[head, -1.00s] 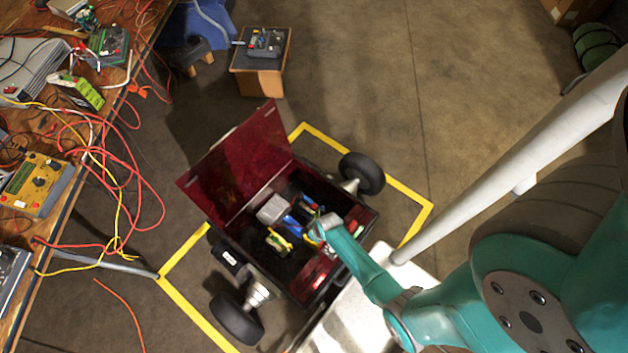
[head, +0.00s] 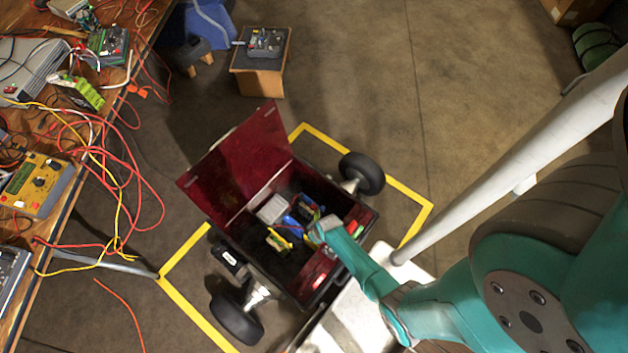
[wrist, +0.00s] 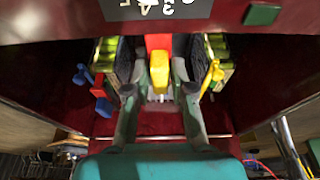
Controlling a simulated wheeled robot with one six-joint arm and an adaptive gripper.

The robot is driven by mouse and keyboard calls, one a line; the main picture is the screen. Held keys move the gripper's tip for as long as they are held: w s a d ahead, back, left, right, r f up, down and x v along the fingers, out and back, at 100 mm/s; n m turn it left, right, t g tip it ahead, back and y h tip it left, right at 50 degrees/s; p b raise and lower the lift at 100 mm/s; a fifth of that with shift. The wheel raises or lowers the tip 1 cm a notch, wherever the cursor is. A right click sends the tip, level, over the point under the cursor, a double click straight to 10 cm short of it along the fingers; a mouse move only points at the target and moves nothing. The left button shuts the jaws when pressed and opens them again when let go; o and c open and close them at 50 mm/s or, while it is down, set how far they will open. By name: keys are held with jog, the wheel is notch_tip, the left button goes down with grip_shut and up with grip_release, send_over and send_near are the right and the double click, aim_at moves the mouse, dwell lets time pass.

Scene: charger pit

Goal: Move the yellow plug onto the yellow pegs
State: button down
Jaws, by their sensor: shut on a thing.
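My gripper (wrist: 159,92) reaches down into the open box of the cart; its end also shows in the head view (head: 322,228). Its fingers are closed on the yellow plug (wrist: 158,75), which has a red part directly above it in the wrist view. To the right, apart from the plug, a yellow connector (wrist: 213,76) sits by a green-yellow battery. To the left are blue connectors (wrist: 102,94) and a small red one by another green-yellow battery. I cannot make out the yellow pegs for sure.
The dark red lid (head: 236,165) stands open at the box's back left. The box walls are close around my gripper. A cluttered workbench (head: 70,205) is at the left, and a small stand (head: 258,82) is behind the cart. Yellow floor tape surrounds the cart.

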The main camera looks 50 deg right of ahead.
jog(key=shift+f, duration=0.6)
jog(key=c, duration=0.9)
grip_release()
jog(key=shift+s+r, duration=0.1)
jog(key=v, duration=1.1)
jog(key=shift+r, duration=0.35)
